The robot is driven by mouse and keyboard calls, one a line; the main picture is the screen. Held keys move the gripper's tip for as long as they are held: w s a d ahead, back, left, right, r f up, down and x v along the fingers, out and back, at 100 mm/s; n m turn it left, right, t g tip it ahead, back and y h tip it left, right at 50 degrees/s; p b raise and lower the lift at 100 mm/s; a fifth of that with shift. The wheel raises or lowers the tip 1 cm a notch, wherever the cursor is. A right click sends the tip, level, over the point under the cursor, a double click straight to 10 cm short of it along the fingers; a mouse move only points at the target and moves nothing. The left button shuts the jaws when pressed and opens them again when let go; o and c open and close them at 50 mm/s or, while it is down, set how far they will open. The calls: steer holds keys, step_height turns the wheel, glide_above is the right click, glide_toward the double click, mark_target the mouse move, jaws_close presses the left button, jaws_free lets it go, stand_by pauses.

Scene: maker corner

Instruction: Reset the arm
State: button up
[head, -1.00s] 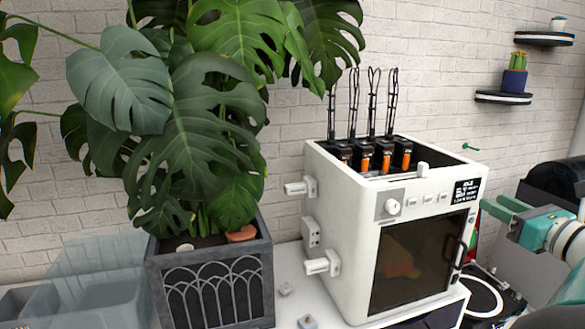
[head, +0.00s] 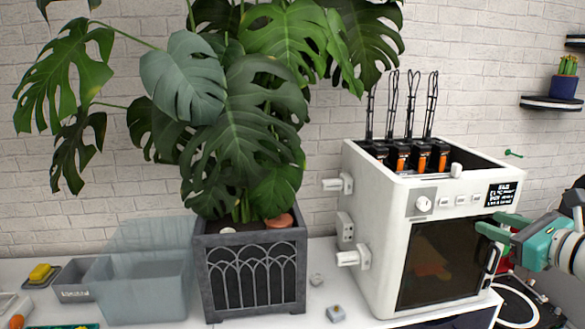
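My gripper (head: 492,228) is at the right edge of the head view, teal-green, in front of the right side of the white box-shaped machine. Its two green fingers point left toward the machine's dark front door, with a gap showing between them. No object shows between the fingers. Whether the fingers touch the machine cannot be told from this view. Part of my arm runs off the right edge.
The white machine (head: 380,215) stands on a white table (head: 270,312). Left of it are a large plant in a grey planter (head: 252,270), a translucent bin (head: 140,285) and a yellow item (head: 40,273). Wall shelves (head: 552,103) hang at upper right.

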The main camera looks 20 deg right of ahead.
steer(key=w+a+f+n+g+y, duration=0.2)
steer(key=a+f+n+g, duration=0.3)
steer(key=a, duration=0.6)
steer(key=w+a+f+n+g+y, duration=0.2)
steer(key=a+f+n, duration=0.1)
steer(key=a+n, duration=0.65)
steer(key=s+a+f+n+g+h, duration=0.1)
steer(key=s+a+f+n+h, duration=0.1)
steer(key=a+n, duration=0.5)
steer(key=s+a+f+n+g+h, duration=0.2)
steer(key=s+a+f+n, duration=0.3)
steer(key=a+n, duration=0.3)
steer(key=s+n+h, duration=0.1)
steer(key=n, duration=0.2)
steer(key=shift+s+f+g, duration=0.3)
steer(key=shift+s, duration=0.05)
